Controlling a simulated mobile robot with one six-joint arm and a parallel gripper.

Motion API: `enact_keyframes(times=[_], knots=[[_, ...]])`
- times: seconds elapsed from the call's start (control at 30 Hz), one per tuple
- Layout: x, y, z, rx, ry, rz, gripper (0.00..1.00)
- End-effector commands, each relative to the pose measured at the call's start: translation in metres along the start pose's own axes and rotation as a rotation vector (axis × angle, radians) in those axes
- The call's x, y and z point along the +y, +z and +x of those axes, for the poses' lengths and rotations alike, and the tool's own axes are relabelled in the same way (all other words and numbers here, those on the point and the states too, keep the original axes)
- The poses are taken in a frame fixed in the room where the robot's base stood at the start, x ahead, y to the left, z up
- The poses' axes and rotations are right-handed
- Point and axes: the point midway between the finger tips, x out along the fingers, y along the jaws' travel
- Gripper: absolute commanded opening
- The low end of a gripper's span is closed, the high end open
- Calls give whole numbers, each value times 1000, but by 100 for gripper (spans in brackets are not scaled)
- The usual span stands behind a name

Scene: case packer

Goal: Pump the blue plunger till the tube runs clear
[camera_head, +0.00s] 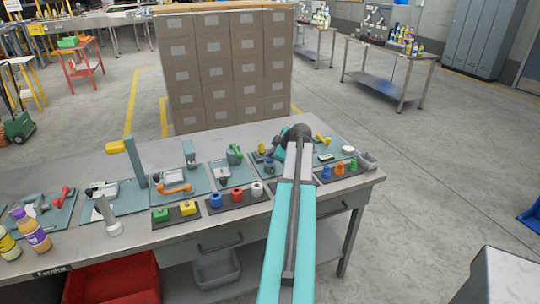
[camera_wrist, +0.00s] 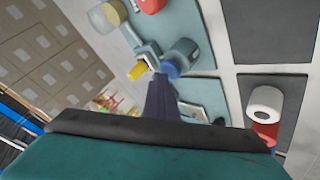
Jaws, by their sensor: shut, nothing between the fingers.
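In the wrist view, a blue knob-like part (camera_wrist: 171,69), probably the plunger, sits by a grey-blue cylinder (camera_wrist: 183,53) on a teal plate. A yellow part (camera_wrist: 137,70) is beside it. My gripper (camera_wrist: 161,80) is shut and empty, its dark fingertips at or very close to the blue part; I cannot tell if they touch.
A row of teal plates with fixtures runs along the grey bench (camera_head: 150,240). Stacked cartons (camera_head: 225,65) stand behind the bench. Bottles (camera_head: 35,232) stand at the left.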

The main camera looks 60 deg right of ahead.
Motion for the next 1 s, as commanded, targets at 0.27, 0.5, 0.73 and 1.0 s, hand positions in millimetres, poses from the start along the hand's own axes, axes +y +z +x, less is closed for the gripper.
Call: enact_keyframes(times=[0.27, 0.5, 0.73, 1.0], knots=[[2, -2, -3, -1, -2, 0, 0], [7, -7, -9, -1, -3, 0, 0], [12, -13, -16, 0, -1, 0, 0], [17, -17, -22, 0, -1, 0, 0]])
